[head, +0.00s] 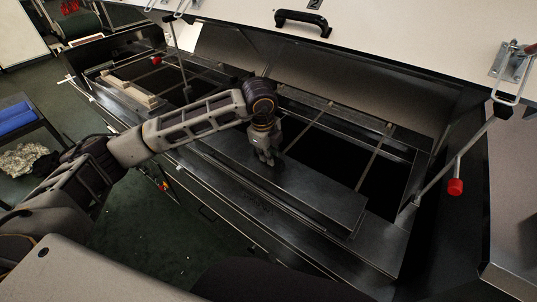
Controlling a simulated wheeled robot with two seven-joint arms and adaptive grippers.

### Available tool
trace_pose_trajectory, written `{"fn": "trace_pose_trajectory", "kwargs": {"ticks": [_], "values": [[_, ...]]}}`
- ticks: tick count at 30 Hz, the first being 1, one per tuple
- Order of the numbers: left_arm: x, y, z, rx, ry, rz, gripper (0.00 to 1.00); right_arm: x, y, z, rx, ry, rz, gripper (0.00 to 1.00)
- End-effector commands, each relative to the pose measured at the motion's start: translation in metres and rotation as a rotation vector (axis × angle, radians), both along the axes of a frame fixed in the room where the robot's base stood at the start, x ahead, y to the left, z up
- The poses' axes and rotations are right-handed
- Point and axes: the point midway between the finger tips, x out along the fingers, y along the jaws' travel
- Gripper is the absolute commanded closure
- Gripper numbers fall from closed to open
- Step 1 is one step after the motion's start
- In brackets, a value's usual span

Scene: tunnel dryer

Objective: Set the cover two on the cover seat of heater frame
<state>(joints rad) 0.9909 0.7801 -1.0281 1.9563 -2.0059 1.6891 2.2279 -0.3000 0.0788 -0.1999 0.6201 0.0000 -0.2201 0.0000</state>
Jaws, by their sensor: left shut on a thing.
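My left gripper (268,160) reaches in from the left over the open dryer, pointing down. It is shut on the long dark metal panel that I take for cover two (320,198). The panel lies lengthwise along the near side of the heater frame (370,157), whose crossbars and dark openings show behind it. The fingertips are dark against the panel, so the exact grip is hard to see. I cannot tell whether the panel rests on the cover seat or is held just above it. My right gripper is not in view.
A raised white lid with a black handle (303,20) stands above the far side. A red-tipped rod (455,187) is at the right. A light wooden piece (130,92) lies at the frame's left end. A cart with blue rolls (16,117) stands at far left.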

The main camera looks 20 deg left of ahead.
Motion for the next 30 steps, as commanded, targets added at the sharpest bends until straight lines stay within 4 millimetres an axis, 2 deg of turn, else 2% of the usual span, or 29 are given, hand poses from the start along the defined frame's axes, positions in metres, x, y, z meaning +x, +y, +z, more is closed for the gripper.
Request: {"fn": "trace_pose_trajectory", "kwargs": {"ticks": [7,8,13,23,30], "values": [[0.000,0.000,-0.003,-0.001,-0.002,0.000,1.00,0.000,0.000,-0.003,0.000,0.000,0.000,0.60],[0.000,0.000,-0.003,-0.001,-0.002,0.000,0.87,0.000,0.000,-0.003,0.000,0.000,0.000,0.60],[0.000,0.000,-0.003,0.000,-0.001,0.000,0.66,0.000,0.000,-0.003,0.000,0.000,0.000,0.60],[0.000,0.000,-0.004,0.000,0.001,0.000,0.65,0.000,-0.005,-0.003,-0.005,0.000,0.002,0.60],[-0.001,0.000,0.007,-0.001,0.000,0.000,0.65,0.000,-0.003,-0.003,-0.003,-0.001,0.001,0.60]]}}
